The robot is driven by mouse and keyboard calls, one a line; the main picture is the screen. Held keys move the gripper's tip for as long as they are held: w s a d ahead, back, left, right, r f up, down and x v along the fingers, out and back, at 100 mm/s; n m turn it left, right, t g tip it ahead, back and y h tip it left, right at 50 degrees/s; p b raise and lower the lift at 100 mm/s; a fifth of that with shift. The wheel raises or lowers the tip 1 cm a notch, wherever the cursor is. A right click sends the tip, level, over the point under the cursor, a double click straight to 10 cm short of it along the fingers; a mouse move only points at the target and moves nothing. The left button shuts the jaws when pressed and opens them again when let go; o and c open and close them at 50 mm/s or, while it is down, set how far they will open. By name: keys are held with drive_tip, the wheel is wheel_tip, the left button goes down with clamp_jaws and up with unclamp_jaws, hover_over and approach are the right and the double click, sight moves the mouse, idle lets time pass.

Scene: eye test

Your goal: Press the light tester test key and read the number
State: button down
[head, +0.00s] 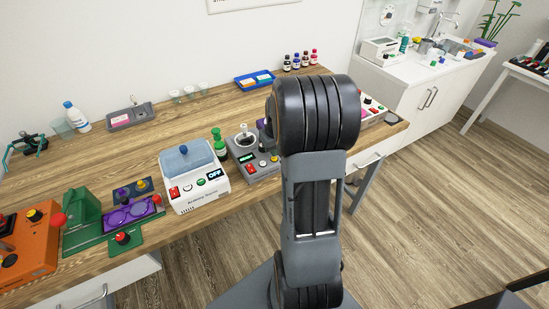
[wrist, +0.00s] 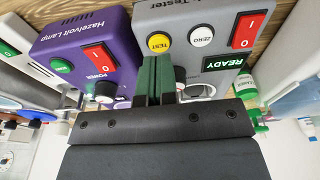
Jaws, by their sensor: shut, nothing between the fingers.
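The grey tester (wrist: 212,14) fills the upper right of the wrist view; only part of its name shows. Its yellow TEST key (wrist: 158,42) sits beside a white ZERO key (wrist: 201,36). Its small display (wrist: 223,63) reads READY; no number is legible there. My gripper (wrist: 157,60) is shut and empty, its green fingertips close to the TEST key in the picture. I cannot tell whether they touch it. In the head view, a grey device (head: 241,155) that looks like this tester stands left of my arm; my gripper is hidden there.
A purple Hazelvolt Lamp unit (wrist: 68,32) with a red switch is left of the tester in the wrist view. The tester's red switch (wrist: 247,30) is near its display. A white device (head: 200,198) reading OFF and a green bottle (head: 218,146) stand beside it on the wooden bench.

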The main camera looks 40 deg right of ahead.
drive_tip(key=shift+f+b, duration=0.95)
drive_tip(key=shift+f, duration=0.2)
idle(0.6)
drive_tip(key=shift+r, duration=0.1)
wheel_tip(320, 180, up, 8)
drive_tip(key=p, duration=0.5)
drive_tip(key=shift+p, duration=0.4)
idle(0.5)
drive_tip(key=s+a+r+t, duration=0.1)
drive_tip(key=s+a+r, duration=0.4)
drive_tip(key=a, duration=0.5)
drive_tip(key=s+a+r+n+t, duration=0.1)
drive_tip(key=s+a+r, duration=0.4)
drive_tip(key=a, duration=0.5)
drive_tip(key=shift+s+a+r+n+t, duration=0.2)
drive_tip(key=shift+s+a+n+t, duration=0.15)
drive_tip(key=shift+s, duration=0.8)
drive_tip(key=shift+d, duration=0.2)
